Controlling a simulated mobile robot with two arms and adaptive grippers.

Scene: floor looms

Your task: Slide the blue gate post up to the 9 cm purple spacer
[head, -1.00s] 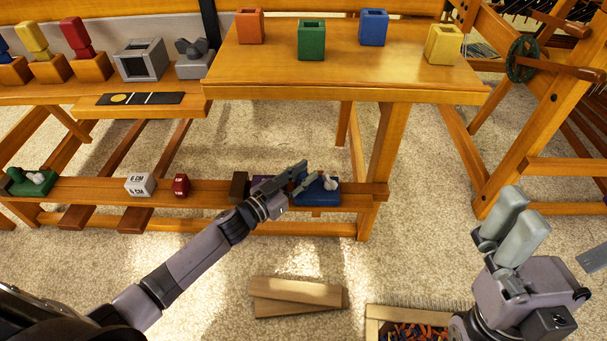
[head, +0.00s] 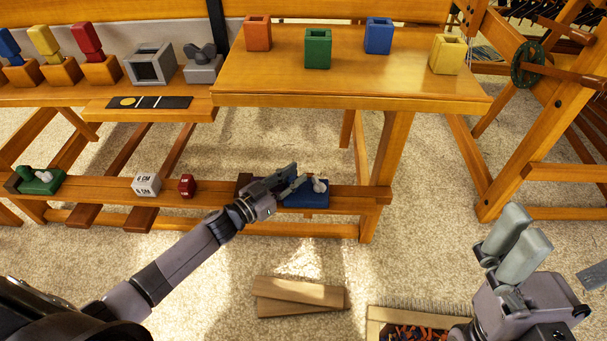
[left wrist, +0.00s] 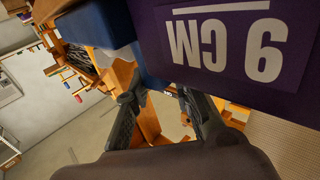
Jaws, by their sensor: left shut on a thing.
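The blue gate post (head: 306,198) sits near the right end of the low wooden rail, with a pale knob on it. My left gripper (head: 297,180) reaches it from the left and is shut on it. In the left wrist view blue (left wrist: 150,68) shows just beyond my fingertips (left wrist: 157,97). The purple spacer (left wrist: 232,75), marked "9 CM", fills the upper right there, right beside the blue, and I see no clear gap. In the head view my arm mostly hides the spacer. My right gripper (head: 518,240) is raised over the carpet, empty, its fingers side by side.
Left along the rail (head: 100,192) are a red spacer (head: 187,186), a white "6 CM" block (head: 146,184) and a green post (head: 40,181). Coloured boxes stand on the table above. Wooden slats (head: 298,296) and a crate (head: 374,328) lie on the carpet.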

